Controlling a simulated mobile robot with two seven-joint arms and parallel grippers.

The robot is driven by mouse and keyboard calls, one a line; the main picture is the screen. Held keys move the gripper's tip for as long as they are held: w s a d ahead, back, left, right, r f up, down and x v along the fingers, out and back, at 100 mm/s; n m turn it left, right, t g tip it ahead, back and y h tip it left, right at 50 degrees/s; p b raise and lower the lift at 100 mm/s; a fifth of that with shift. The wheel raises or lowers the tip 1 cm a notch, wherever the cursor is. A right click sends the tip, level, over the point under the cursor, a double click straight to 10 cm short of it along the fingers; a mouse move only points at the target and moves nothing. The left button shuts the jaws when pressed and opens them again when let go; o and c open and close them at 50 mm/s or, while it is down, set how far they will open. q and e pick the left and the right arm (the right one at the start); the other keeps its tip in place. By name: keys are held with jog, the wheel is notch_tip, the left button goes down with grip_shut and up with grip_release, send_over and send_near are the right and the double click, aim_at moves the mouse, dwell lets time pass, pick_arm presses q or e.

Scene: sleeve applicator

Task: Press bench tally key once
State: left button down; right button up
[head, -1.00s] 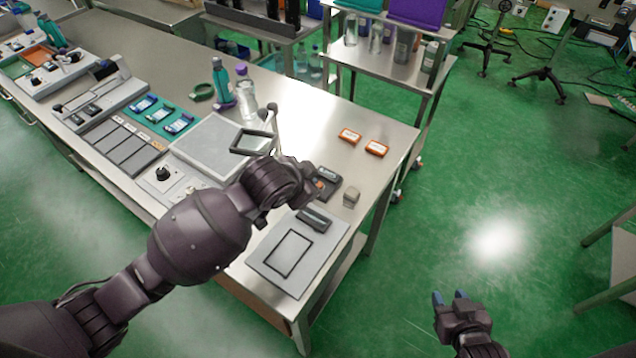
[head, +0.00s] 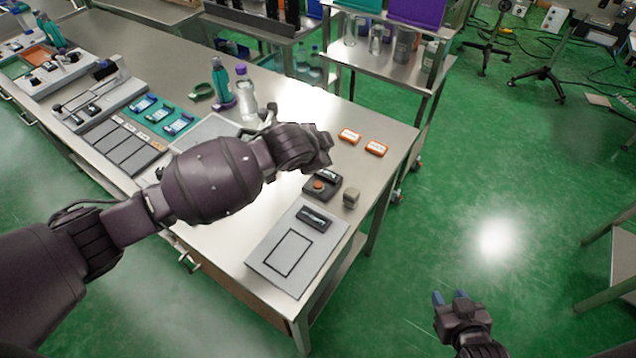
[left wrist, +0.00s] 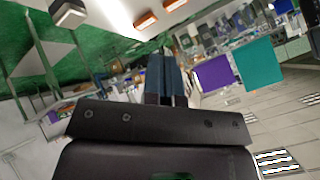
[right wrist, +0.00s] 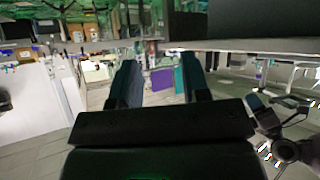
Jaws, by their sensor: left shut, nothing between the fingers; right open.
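The bench tally key (head: 322,187) is a small dark box with an orange-red round button, on the steel bench near its right end. My left gripper (head: 326,152) is above and just behind it in the head view, apart from the button. In the left wrist view the left fingers (left wrist: 167,78) are shut together with nothing between them. The tally key is not clearly seen in that view. My right gripper (head: 450,298) is open and empty, out over the green floor right of the bench; its spread fingers also show in the right wrist view (right wrist: 160,82).
A grey board (head: 262,256) with a black outline lies in front. Two orange boxes (head: 349,136) (head: 376,148) lie behind. Bottles (head: 246,95) stand to the left. Free bench surface lies around the orange boxes.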

pick_arm(q)
jog(key=f, duration=0.2)
jog(key=b, duration=0.5)
send_over(320, 185)
notch_tip(320, 185, down, 5)
jog(key=shift+r, duration=0.1)
jog(key=shift+a+f+b, duration=0.1)
jog(key=shift+f+b, duration=0.25)
jog(key=shift+f, duration=0.65)
pick_arm(e)
jog(key=f, duration=0.1)
jog(key=w+f, duration=0.2)
jog(key=shift+a+f+t, duration=0.15)
jog(key=shift+a+t, duration=0.05)
jog(key=shift+t, duration=0.1)
jog(key=shift+s, duration=0.1)
jog(key=shift+s+d+f, duration=0.15)
jog(key=shift+s+f, duration=0.35)
jog(key=shift+s, duration=0.05)
jog(key=shift+w+r, duration=0.1)
jog(key=shift+w, duration=0.05)
